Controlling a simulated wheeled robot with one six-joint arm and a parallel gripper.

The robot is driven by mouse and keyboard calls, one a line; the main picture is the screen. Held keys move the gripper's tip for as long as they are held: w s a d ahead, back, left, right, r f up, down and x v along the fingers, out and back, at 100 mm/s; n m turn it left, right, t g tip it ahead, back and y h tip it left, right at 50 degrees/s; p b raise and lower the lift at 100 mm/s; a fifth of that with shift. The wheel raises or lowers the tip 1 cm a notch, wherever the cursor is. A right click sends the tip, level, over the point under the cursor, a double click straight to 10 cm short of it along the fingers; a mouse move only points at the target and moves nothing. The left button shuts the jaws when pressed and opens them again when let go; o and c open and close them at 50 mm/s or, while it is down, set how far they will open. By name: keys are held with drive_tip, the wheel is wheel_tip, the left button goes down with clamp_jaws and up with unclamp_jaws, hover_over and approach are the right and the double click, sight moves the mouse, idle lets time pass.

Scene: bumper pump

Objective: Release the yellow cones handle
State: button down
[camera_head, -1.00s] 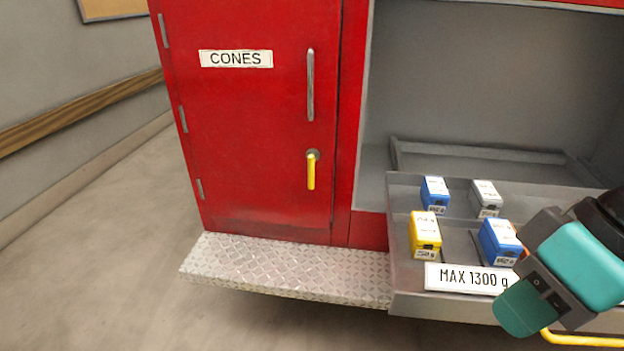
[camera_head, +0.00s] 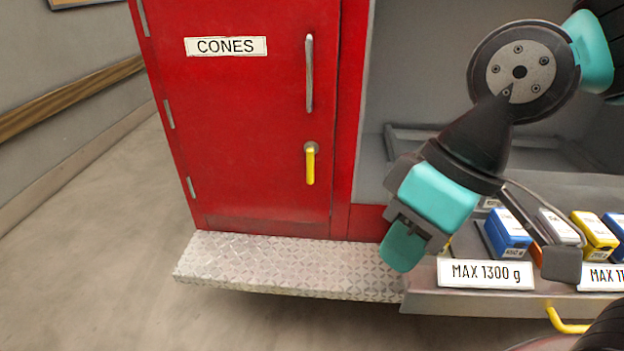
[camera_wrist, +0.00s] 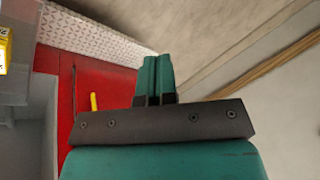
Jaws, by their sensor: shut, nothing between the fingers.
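The yellow handle (camera_head: 310,165) hangs straight down on the red door labelled CONES (camera_head: 250,130), below a long grey bar (camera_head: 309,75). It also shows in the wrist view (camera_wrist: 94,101), left of my fingers. My gripper (camera_head: 402,248) is shut and empty. In the head view it is to the right of the handle and lower, apart from it, in front of the tray's left end. In the wrist view its teal fingers (camera_wrist: 157,75) are together and do not touch the handle.
A silver tread-plate step (camera_head: 285,265) juts out below the door. To the right, a grey tray (camera_head: 430,300) holds several small boxes, including a blue one (camera_head: 507,232) and a yellow one (camera_head: 595,235); my arm hides part of it. Open floor lies to the left.

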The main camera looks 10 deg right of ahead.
drive_tip(key=w+a+f+m+t+y+b, duration=0.2)
drive_tip(key=w+a+f+m+b, duration=0.1)
drive_tip(key=w+f+b, duration=0.5)
drive_tip(key=m+t+h+b, duration=0.1)
drive_tip(key=m+t+b, duration=1.45)
drive_tip(key=m, duration=0.35)
approach(310, 167)
drive_tip(key=s+d+f, duration=0.2)
drive_tip(key=f, duration=0.1)
drive_tip(key=shift+d+f, duration=0.1)
drive_tip(key=shift+d, duration=0.2)
drive_tip(key=shift+w, duration=0.1)
drive_tip(key=p+x, duration=0.2)
drive_tip(key=x, duration=0.8)
drive_tip(key=shift+f, duration=0.15)
